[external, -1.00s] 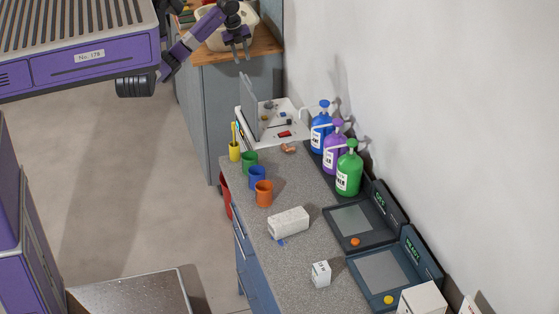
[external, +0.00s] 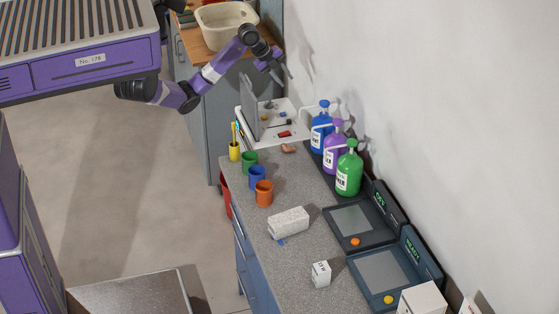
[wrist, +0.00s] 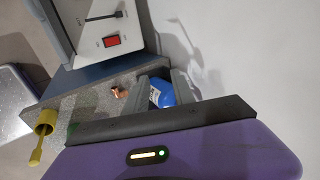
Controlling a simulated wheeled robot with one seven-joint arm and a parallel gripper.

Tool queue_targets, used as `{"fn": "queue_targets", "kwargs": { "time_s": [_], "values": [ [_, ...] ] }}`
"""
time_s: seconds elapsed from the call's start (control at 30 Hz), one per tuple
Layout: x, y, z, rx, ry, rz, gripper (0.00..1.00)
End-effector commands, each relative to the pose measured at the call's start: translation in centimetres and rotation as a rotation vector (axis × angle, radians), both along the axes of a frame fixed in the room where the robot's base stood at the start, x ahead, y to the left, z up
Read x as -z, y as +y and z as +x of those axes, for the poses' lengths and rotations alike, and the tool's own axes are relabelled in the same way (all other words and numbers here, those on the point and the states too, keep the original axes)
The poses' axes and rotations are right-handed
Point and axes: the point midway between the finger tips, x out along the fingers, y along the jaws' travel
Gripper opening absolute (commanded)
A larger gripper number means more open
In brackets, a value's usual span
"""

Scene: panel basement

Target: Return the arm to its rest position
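My purple arm (external: 215,72) reaches out to the right in the external view, its elbow bent low near the cabinet. My gripper (external: 279,72) hangs in the air above the far end of the counter, near the wall. In the wrist view its two grey fingers (wrist: 161,77) stand apart with nothing held between them. A blue bottle (wrist: 162,94) shows beyond the gap, below and apart from the fingers.
Blue, purple (external: 335,155) and green (external: 348,174) pump bottles line the wall. Cups (external: 257,177) stand along the counter's left edge. A beige basin (external: 226,24) sits behind on the wooden top.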

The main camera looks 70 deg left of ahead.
Motion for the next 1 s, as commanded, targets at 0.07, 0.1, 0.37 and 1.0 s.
{"fn": "queue_targets", "kwargs": {
  "time_s": [0.07, 0.1, 0.37, 1.0],
  "values": [
    [0.6, -6.0, 1.8, -0.009, -0.105, -0.063, 0.3],
    [0.6, -8.6, 2.4, -0.023, -0.158, -0.1, 0.3],
    [0.7, -20.0, 3.1, -0.12, -0.442, -0.399, 0.3],
    [2.7, -25.7, -10.3, -0.45, -0.969, -0.969, 0.3]
  ]
}}
